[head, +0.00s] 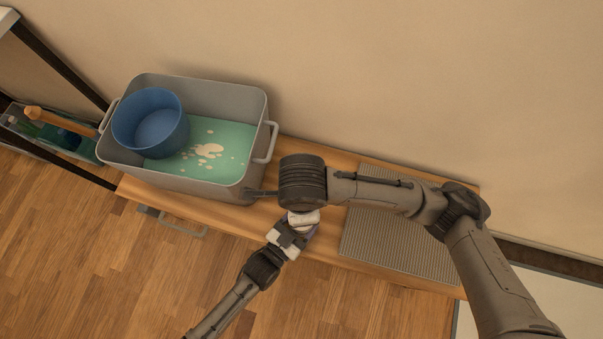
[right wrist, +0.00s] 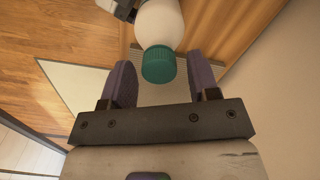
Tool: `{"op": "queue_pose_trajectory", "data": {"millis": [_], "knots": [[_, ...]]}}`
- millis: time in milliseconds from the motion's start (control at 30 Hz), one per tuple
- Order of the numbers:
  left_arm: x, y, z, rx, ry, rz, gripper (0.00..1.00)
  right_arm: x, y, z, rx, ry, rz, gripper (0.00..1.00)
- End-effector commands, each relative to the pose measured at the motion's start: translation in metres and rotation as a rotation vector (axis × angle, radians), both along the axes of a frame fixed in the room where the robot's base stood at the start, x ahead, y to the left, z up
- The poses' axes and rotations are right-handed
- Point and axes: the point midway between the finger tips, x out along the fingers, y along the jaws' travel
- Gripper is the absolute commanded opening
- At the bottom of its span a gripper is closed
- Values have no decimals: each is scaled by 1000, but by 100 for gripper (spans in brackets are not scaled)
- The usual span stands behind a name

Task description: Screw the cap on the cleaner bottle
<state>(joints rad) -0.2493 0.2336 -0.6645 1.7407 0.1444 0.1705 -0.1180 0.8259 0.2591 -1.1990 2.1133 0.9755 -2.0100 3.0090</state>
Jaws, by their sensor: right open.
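The cleaner bottle is white, and part of it (head: 303,217) shows in the head view under my right wrist. In the right wrist view, the white bottle body (right wrist: 160,22) hangs in from the top with a teal ribbed cap (right wrist: 158,65) at its end. My left gripper (head: 294,234) is shut on the bottle, and a bit of it shows beside the bottle in the right wrist view. My right gripper (right wrist: 160,70) is open, its two purple fingers on either side of the cap, with gaps to it. The head view hides its fingers. Cap tightness cannot be told.
A grey tub (head: 215,184) with handles stands on the left of the wooden bench, holding a blue bucket (head: 152,125) above a teal bottom with pale spots. A grey ribbed mat (head: 385,245) lies on the bench's right part. The wall is close behind.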

Motion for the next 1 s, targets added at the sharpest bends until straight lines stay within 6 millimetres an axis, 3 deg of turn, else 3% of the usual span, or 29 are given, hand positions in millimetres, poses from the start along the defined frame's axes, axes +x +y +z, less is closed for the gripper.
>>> {"op": "queue_pose_trajectory", "data": {"millis": [167,267,1000], "knots": [[0,0,0,1,1,0,1,0,1,2,2,-2,85,55],[0,0,0,1,1,0,1,1,1,6,4,-6,221,55],[0,0,0,1,1,0,1,3,4,44,-2,-30,1855,55]]}}
